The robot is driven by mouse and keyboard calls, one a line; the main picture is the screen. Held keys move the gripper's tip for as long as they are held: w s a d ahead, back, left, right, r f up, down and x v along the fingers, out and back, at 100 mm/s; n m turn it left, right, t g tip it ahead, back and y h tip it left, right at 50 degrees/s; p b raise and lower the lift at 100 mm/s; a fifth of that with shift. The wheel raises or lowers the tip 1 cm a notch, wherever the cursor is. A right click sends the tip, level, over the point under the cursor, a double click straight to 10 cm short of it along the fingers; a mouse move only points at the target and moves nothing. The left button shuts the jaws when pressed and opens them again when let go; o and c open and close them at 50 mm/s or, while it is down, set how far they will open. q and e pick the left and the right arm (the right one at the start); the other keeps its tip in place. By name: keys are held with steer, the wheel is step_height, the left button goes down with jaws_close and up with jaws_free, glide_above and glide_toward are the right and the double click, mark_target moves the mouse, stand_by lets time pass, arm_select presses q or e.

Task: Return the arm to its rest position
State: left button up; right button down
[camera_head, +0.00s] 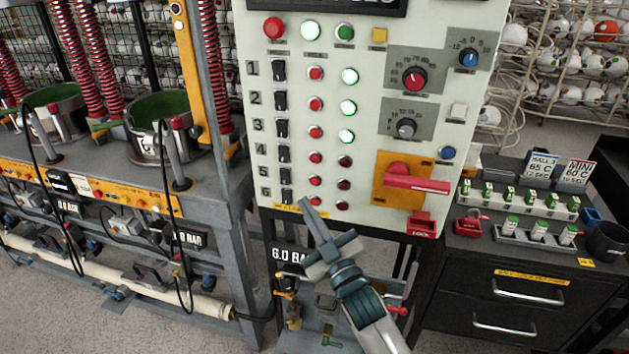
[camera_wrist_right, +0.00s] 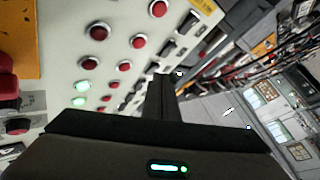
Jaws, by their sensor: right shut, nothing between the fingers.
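My right gripper (camera_head: 307,206) is in front of the lower edge of the white control panel (camera_head: 362,150) in the head view. Its fingers are shut with nothing between them, and it points up toward the lowest switch row. In the right wrist view the shut fingers (camera_wrist_right: 161,95) show dark beside the panel's buttons. I cannot tell from these views whether the fingertips touch the panel. My left gripper is not in view.
The panel carries black switches, lit green lamps, red buttons and a red rotary handle (camera_head: 415,182). A press bench (camera_head: 110,170) stands at left. A black drawer cabinet (camera_head: 530,285) with padlocks and tags stands at right. Ball racks (camera_head: 575,60) fill the back.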

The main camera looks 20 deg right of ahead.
stand_by(0.7)
steer(key=s+d+f+m+g+h, duration=0.1)
steer(key=s+f+m+g+h, duration=0.1)
steer(key=s+f+g, duration=0.5)
steer(key=s+d+f+m+g+h, duration=0.1)
steer(key=s+d+f+m, duration=0.1)
steer(key=s+f, duration=0.6)
steer(key=s+f+m+g, duration=0.1)
steer(key=s+f+g, duration=0.45)
steer(key=s, duration=0.65)
steer(key=s+f+g, duration=0.4)
steer(key=s+f, duration=0.2)
steer(key=s, duration=0.5)
step_height(320, 180, down, 28)
steer(key=r+g, duration=0.1)
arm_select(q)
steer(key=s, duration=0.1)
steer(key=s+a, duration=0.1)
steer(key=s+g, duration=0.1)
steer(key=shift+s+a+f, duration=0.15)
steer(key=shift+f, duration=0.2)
arm_select(e)
steer(key=s+d+f+g, duration=0.1)
steer(key=s+d+f, duration=0.1)
steer(key=s+f, duration=0.7)
steer(key=s+d+f, duration=0.1)
steer(key=s+f, duration=0.8)
steer(key=s, duration=0.1)
steer(key=shift+d+f+g, duration=0.35)
steer(key=shift+f, duration=0.05)
